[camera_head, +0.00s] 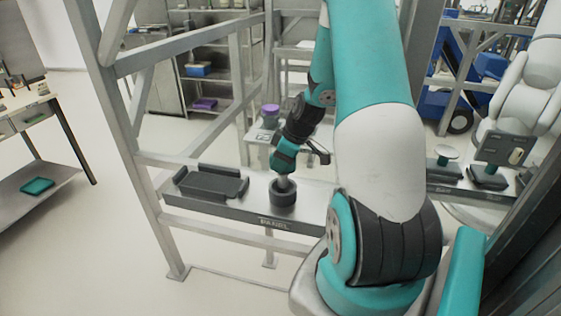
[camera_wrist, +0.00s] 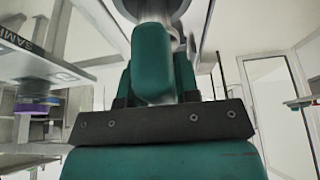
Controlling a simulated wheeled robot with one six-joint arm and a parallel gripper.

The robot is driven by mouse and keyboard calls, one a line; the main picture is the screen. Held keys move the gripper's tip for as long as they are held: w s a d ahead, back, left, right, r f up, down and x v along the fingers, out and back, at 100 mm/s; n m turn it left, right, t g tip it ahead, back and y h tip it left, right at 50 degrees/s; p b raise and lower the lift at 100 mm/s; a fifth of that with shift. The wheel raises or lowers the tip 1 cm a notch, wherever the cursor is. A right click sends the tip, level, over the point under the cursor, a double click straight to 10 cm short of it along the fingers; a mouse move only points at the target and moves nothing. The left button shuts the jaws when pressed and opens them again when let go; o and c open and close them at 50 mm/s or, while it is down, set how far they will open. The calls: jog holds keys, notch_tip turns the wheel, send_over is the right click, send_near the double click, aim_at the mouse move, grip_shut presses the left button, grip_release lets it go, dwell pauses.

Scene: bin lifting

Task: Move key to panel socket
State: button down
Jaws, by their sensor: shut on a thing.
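The panel socket (camera_head: 283,196) is a dark round holder on the grey metal shelf labelled PANEL (camera_head: 240,212). My gripper (camera_head: 284,170) points down right above it and is shut on the key (camera_head: 284,184), a light grey piece showing between fingers and socket. The key's lower end meets the socket's top in the picture; how deep it sits is hidden. In the wrist view my gripper's teal fingers (camera_wrist: 153,62) fill the middle, with a grey metallic part at the top edge that I cannot clearly identify.
A dark shallow tray (camera_head: 211,184) lies left of the socket on the shelf. Metal frame posts (camera_head: 120,130) stand close on the left. A purple-lidded container (camera_head: 270,111) is behind. A dark plate on a stand (camera_head: 500,148) is at the right. Open floor lies front left.

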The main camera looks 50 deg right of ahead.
jog(key=shift+f+b, duration=1.7)
jog(key=shift+f, duration=0.35)
dwell(0.8)
dwell(0.3)
jog(key=shift+c, duration=1)
grip_release()
jog(key=shift+r+p, duration=3.35)
jog(key=shift+r, duration=1.2)
